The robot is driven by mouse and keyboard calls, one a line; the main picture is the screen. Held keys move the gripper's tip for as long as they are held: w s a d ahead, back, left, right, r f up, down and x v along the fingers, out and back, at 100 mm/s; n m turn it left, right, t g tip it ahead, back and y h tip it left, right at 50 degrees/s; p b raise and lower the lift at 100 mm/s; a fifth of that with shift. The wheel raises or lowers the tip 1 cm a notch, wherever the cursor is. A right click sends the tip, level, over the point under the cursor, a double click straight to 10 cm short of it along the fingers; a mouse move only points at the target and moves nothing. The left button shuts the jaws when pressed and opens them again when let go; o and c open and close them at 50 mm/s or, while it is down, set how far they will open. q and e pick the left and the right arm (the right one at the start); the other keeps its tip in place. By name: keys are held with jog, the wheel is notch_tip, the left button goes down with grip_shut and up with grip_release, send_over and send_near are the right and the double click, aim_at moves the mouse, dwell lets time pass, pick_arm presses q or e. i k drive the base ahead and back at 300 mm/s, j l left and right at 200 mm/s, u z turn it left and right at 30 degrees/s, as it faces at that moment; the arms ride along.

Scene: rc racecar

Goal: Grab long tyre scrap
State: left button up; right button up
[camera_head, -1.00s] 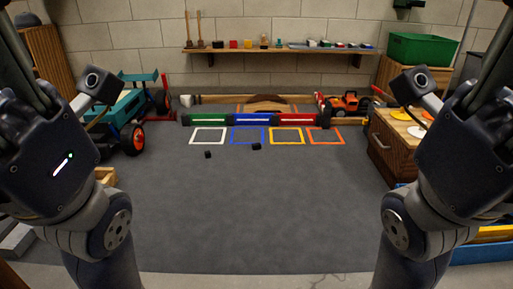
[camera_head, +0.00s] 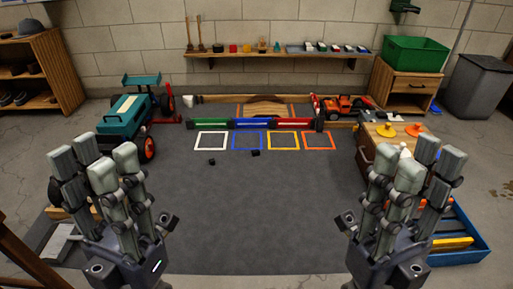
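Two small black scraps lie on the dark grey mat (camera_head: 250,215), in front of the coloured squares. One scrap (camera_head: 255,153) lies just below the blue square and looks slightly wider. The other scrap (camera_head: 211,161) lies below the white square. Both are small in view, so I cannot tell for sure which is the long tyre scrap. My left gripper (camera_head: 96,162) is at the lower left, fingers up and spread, empty. My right gripper (camera_head: 417,165) is at the lower right, also spread and empty. Both are well apart from the scraps.
White, blue, yellow and orange square outlines (camera_head: 283,142) lie before a coloured barrier (camera_head: 250,123). A teal toy car (camera_head: 125,117) stands left, an orange vehicle (camera_head: 345,105) back right. A wooden cabinet (camera_head: 368,150) and blue tray (camera_head: 470,255) are at right. The mat's middle is clear.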

aim_at(255, 152)
jog(key=i+j+z, duration=0.35)
jog(key=i, duration=0.55)
jog(key=i+j+z, duration=0.4)
jog(key=i+j, duration=0.4)
jog(key=i+j+z, duration=0.35)
jog(key=i+j, duration=0.35)
jog(key=j, duration=0.25)
